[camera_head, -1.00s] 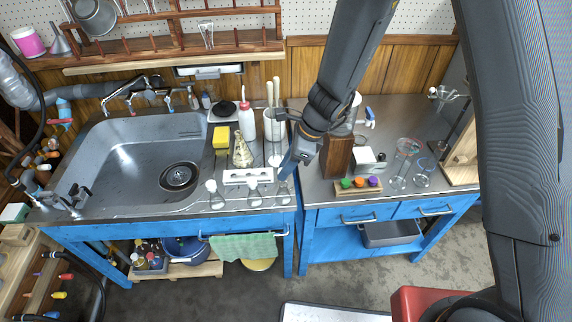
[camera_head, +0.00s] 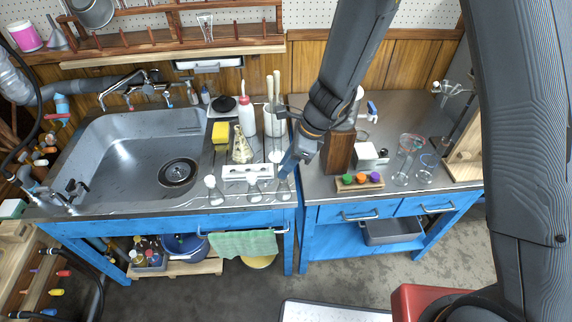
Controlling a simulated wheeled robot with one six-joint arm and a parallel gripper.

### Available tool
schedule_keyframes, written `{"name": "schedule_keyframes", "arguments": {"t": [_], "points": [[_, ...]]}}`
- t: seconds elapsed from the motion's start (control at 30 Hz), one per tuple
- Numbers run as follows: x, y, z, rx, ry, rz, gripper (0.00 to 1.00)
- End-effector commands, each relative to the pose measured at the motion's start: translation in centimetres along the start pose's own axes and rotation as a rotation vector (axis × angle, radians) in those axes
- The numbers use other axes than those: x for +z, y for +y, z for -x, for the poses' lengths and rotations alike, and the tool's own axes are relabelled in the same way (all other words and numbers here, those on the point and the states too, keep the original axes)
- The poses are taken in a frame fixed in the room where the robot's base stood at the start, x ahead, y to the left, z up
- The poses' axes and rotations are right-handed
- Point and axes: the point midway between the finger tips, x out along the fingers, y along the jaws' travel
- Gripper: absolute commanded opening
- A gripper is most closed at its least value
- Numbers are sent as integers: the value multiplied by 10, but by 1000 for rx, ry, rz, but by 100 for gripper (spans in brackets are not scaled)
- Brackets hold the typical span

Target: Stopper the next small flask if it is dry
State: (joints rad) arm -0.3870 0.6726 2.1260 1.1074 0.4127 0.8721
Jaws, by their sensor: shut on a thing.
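Three small clear flasks stand in a row near the counter's front edge: the left flask (camera_head: 214,193), the middle flask (camera_head: 253,191) and the right flask (camera_head: 283,192). The left and middle ones have pale tops. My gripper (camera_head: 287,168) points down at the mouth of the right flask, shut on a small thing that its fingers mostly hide. I cannot tell whether this is a stopper or the flask's neck. Green, orange and purple stoppers (camera_head: 361,178) sit in a wooden block (camera_head: 360,187) on the right counter. Dryness inside the flasks is too small to tell.
A white rack (camera_head: 234,173) stands just behind the flasks. A yellowish conical flask (camera_head: 243,150), a wash bottle (camera_head: 247,118) and a yellow sponge (camera_head: 220,132) are behind it. The sink (camera_head: 120,150) is left. A brown wooden block (camera_head: 340,153) and glassware (camera_head: 408,160) are right.

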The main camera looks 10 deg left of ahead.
Motion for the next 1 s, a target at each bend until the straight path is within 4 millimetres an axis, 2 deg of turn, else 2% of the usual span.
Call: {"name": "schedule_keyframes", "arguments": {"t": [0.43, 1.0], "points": [[-4, 0, -10, 0, 0, -1, 0], [-4, 0, -10, 0, 0, 0, 0]]}}
